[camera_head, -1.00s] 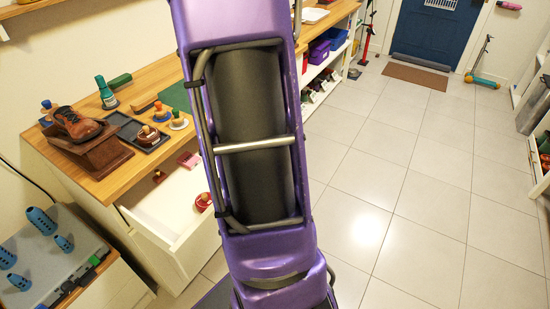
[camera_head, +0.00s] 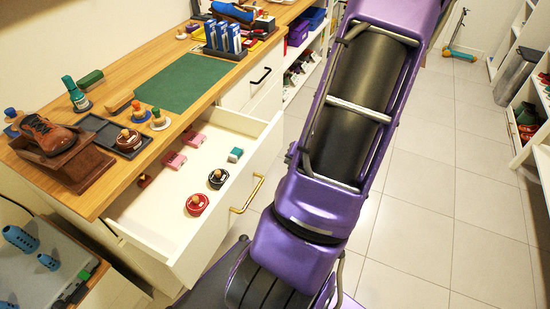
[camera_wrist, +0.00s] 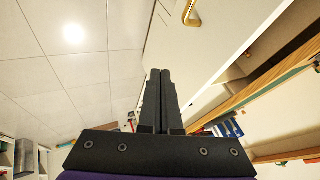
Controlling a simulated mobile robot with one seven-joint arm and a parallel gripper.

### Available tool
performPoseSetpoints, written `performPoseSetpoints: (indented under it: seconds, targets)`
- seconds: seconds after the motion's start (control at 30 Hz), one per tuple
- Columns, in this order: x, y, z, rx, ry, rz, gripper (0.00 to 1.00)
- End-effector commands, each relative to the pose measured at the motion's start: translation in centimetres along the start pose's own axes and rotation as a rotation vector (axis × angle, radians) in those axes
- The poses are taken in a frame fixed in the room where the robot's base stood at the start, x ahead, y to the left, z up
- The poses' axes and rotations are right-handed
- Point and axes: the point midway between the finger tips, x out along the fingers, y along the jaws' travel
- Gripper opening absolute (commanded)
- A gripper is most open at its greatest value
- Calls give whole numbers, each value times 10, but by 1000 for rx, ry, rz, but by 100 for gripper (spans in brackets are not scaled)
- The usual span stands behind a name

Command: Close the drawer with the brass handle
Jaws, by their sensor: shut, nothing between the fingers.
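The white drawer (camera_head: 215,258) under the wooden counter is pulled open. Its brass handle (camera_head: 247,194) is on the outer front face, left of my purple arm in the head view. In the wrist view the brass handle (camera_wrist: 190,13) is at the top edge, on the pale drawer front (camera_wrist: 182,52). My gripper (camera_wrist: 160,71) is shut and empty, its fingertips below the handle in that picture and apart from it. The gap to the drawer front is hard to judge.
The counter carries a brown shoe (camera_head: 46,133) and a green mat (camera_head: 188,82). Tiled floor (camera_head: 450,180) is open at right.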

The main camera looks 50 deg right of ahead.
Motion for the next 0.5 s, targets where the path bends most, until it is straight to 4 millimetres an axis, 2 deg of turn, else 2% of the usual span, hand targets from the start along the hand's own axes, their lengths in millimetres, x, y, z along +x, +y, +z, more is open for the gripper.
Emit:
performPoseSetpoints:
  seconds: [0.17, 0.5]
  targets:
    - [26, 1, 3, -3, -2, -2, 0]
    - [98, 1, 2, -3, -3, 0, 0]
